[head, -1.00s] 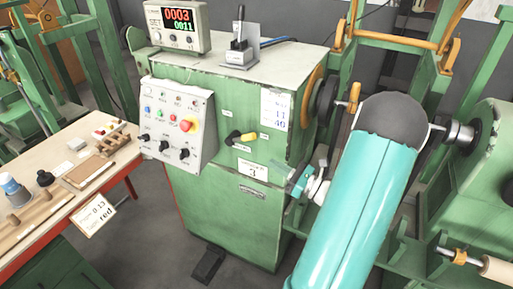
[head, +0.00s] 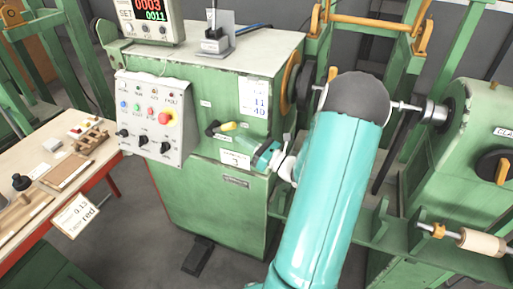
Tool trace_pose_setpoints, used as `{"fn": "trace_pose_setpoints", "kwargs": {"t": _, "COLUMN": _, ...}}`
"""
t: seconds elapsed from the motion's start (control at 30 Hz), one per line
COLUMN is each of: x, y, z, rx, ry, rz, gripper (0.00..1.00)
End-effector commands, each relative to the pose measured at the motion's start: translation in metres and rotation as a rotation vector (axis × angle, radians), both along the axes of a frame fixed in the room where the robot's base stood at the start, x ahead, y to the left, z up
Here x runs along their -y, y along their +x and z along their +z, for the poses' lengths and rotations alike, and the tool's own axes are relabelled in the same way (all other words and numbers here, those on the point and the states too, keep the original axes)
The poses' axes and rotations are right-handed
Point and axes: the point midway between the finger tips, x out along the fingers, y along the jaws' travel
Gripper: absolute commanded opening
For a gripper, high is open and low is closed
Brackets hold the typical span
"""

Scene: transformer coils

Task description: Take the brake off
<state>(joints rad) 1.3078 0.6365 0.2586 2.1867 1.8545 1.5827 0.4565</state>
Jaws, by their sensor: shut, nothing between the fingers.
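No readable label shows which control is the brake. A second lever (head: 213,24) stands upright on a grey bracket on top of the cabinet. My gripper (head: 258,157) is shut and empty, close to the cabinet front, below and right of the yellow lever. It appears apart from the lever. The fingertips are small and partly hidden, so contact with the cabinet cannot be told.
A control box (head: 152,118) with a red stop button is left of the lever. A counter display (head: 150,20) stands on top. A workbench (head: 105,158) with tools is at left. A dark foot pedal (head: 198,256) lies on the floor. Winding shaft parts (head: 432,110) are at right.

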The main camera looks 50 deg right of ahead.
Motion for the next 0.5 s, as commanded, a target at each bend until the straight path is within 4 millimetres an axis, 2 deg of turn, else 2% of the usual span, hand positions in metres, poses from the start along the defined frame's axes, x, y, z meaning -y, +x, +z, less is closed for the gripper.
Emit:
{"fn": "trace_pose_setpoints", "kwargs": {"t": 0.1, "x": -0.003, "y": 0.014, "z": 0.004, "rx": 0.0, "ry": -0.001, "rz": 0.001, "gripper": 0.0}}
{"fn": "trace_pose_setpoints", "kwargs": {"t": 0.2, "x": -0.004, "y": 0.02, "z": 0.005, "rx": 0.0, "ry": -0.001, "rz": 0.0, "gripper": 0.0}}
{"fn": "trace_pose_setpoints", "kwargs": {"t": 0.5, "x": -0.004, "y": 0.022, "z": 0.006, "rx": 0.0, "ry": 0.0, "rz": -0.001, "gripper": 0.0}}
